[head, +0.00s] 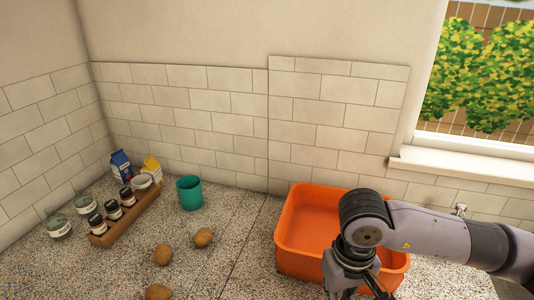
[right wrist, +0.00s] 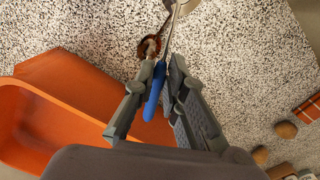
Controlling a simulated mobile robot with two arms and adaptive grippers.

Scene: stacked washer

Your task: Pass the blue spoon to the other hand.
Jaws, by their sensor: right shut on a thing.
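The blue spoon (right wrist: 154,95) shows in the right wrist view, its blue handle between the fingers of my right gripper (right wrist: 163,68). The gripper is shut on it. The spoon's metal part runs up past the fingertips to the top edge, where it is partly cut off. In the head view my right gripper (head: 357,286) is at the bottom, in front of the orange tub (head: 291,250), and its fingertips are cut off. The spoon does not show there. My left gripper is in neither view.
A small brown round thing (right wrist: 145,50) lies close to the right fingertips; I cannot tell what it is. A teal cup (head: 190,194), several brown potato-like items (head: 203,238) and a wooden rack (head: 127,217) with jars stand left on the speckled counter.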

